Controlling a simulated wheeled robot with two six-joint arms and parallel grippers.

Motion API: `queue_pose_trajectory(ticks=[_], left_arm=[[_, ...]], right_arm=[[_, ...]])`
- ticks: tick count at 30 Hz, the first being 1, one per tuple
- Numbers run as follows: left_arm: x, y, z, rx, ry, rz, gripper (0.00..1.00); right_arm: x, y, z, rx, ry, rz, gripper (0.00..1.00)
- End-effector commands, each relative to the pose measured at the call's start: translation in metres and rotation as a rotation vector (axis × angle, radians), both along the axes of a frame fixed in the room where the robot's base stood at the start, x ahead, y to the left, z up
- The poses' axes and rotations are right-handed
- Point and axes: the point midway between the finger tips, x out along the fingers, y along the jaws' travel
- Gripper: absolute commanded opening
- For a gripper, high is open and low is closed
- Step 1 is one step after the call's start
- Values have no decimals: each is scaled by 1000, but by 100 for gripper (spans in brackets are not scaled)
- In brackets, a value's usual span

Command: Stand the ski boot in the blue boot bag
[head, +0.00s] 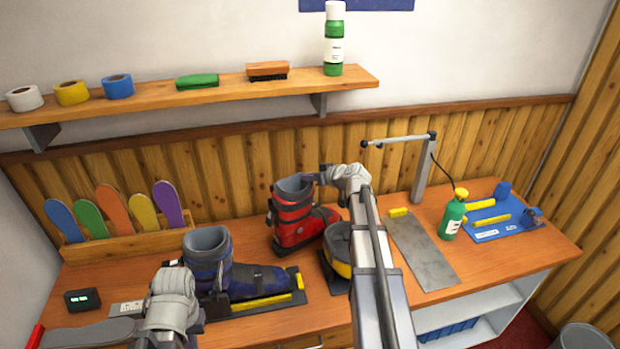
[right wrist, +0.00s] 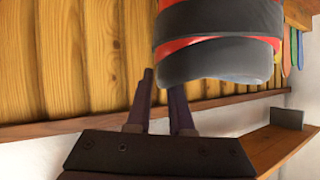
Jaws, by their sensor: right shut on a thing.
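A red ski boot (head: 297,215) with a grey cuff is upright near the middle of the bench; I cannot tell whether its sole touches the top. My right gripper (head: 314,178) is shut on the rim of its cuff from the right. In the right wrist view, the boot's cuff (right wrist: 215,50) shows close beside the fingers (right wrist: 165,100). A blue-grey ski boot (head: 215,268) stands on a dark plate to the left. My left gripper (head: 188,318) is low at the left, in front of that boot; its fingertips are unclear. I cannot make out a blue boot bag.
A black-and-yellow round item (head: 338,247) sits right of the red boot, partly behind my right arm. A grey metal plate (head: 425,250), green spray bottle (head: 454,217) and blue tool base (head: 490,228) are farther right. An insole rack (head: 125,243) stands back left. A shelf (head: 200,97) overhangs.

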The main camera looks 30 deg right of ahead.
Motion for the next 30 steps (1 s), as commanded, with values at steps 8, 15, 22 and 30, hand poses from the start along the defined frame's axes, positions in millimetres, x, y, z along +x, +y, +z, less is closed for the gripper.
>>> queue_pose_trajectory(ticks=[8, 15, 22, 30], left_arm=[[0, 0, -16, 1, 0, -3, 0], [0, 0, -38, 0, 0, -2, 0], [0, 0, -36, 0, 0, -1, 0], [0, 0, -39, 0, 0, -1, 0]], right_arm=[[0, 0, -16, 3, -2, -2, 0], [0, 0, -37, 3, -2, -2, 0], [0, 0, -35, 3, -2, -2, 0], [0, 0, -39, 0, 0, 0, 27]])
